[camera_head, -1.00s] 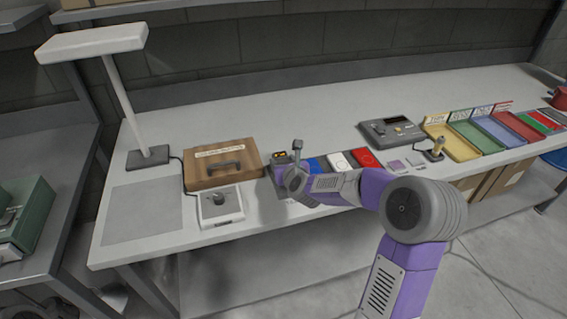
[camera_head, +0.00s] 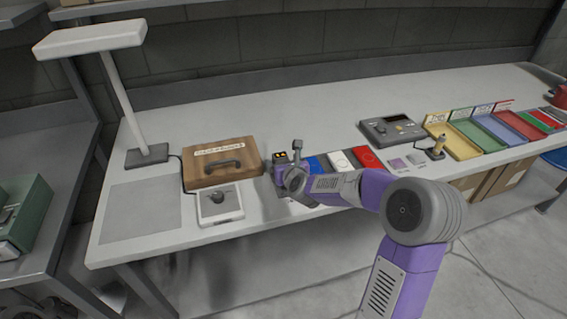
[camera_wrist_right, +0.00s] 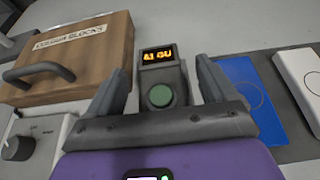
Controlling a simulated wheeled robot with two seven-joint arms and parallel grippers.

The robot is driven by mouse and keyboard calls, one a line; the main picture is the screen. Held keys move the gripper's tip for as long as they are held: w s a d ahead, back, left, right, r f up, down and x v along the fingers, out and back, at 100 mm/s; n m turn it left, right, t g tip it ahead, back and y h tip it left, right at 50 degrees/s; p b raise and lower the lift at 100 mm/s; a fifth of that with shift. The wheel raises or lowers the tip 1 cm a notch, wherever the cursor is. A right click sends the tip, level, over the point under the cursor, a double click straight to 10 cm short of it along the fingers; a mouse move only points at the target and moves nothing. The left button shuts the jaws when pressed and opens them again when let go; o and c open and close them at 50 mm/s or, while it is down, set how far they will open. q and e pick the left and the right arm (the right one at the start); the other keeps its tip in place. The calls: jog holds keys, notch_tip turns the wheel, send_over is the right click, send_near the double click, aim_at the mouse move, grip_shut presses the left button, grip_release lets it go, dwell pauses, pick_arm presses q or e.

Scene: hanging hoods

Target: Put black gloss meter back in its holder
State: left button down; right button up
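The black gloss meter (camera_wrist_right: 160,75) has a lit orange display and a round green button. In the head view the meter (camera_head: 280,159) is at the bench's front, right of the wooden box, partly hidden by my right gripper (camera_head: 288,176). In the right wrist view my right gripper (camera_wrist_right: 160,90) is open, with one finger on each side of the meter and a visible gap on both sides. I cannot make out its holder for certain. My left gripper is not in view.
A wooden colour-blocks box (camera_head: 222,163) and a white knob unit (camera_head: 220,206) stand left of the meter. A blue panel (camera_wrist_right: 248,100) and white panel (camera_wrist_right: 300,80) lie close to its right. A lamp (camera_head: 148,154) stands farther left. The bench's back strip is clear.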

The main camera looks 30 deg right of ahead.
jog(key=shift+f, duration=0.1)
jog(key=shift+s, duration=0.1)
jog(key=shift+v, duration=3.75)
